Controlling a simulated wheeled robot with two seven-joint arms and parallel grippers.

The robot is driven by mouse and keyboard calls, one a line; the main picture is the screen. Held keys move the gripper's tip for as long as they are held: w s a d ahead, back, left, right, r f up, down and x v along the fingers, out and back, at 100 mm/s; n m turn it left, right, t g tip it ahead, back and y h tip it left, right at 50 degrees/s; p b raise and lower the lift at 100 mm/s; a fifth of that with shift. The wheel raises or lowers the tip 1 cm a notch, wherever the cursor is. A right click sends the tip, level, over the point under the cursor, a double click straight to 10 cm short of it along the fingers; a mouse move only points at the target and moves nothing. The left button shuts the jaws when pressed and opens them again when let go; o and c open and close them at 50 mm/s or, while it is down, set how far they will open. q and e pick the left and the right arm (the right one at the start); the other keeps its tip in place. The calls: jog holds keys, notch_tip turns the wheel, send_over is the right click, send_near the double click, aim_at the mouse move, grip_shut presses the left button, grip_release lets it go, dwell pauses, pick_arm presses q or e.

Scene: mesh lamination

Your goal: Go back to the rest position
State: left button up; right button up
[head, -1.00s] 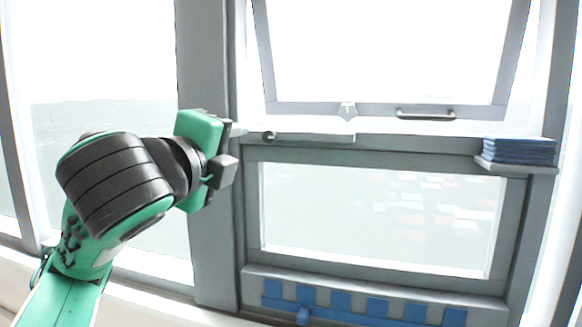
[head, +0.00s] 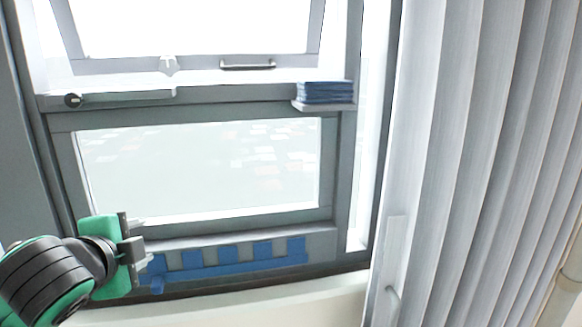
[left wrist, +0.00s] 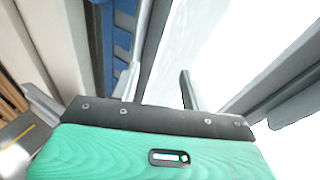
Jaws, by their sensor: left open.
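My left gripper (head: 140,242) is at the lower left of the head view, in front of the lower left corner of the window frame (head: 68,185). Its fingers are apart with nothing between them. They overlap the left end of a blue toothed strip (head: 228,268) in the picture; I cannot tell how far apart they are in depth. In the left wrist view the two fingers (left wrist: 160,88) stand apart and empty, with blue pieces (left wrist: 122,45) beyond the left finger. My right gripper is not in view.
A stack of blue sheets (head: 326,93) lies on a small shelf (head: 322,106) at the window's right. The tilted upper pane has a handle (head: 247,66). A light rod with a dark knob (head: 73,100) lies along the crossbar. A pale pleated curtain (head: 450,150) hangs at the right.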

pick_arm(q)
jog(key=s+d+f+n+g+h, duration=0.1)
jog(key=s+d+f+n+g, duration=0.15)
jog(key=f, duration=0.95)
jog(key=s+d+f+n+g, duration=0.1)
jog(key=s+f+n+g, duration=0.2)
jog(key=f, duration=1)
jog(key=s+f+n+g, duration=0.4)
jog(key=s+f+n, duration=0.4)
jog(key=s+f, duration=0.95)
notch_tip(320, 180, down, 34)
jog(key=s+g+b, duration=0.2)
jog(key=s, duration=0.1)
jog(key=s+a+f, duration=0.2)
jog(key=s+f, duration=0.7)
jog(key=s+a+f, duration=0.2)
jog(key=s+f, duration=0.7)
jog(key=f, duration=0.1)
jog(key=shift+g+y+b, duration=0.3)
jog(key=shift+g+y, duration=0.1)
jog(key=shift+g, duration=0.05)
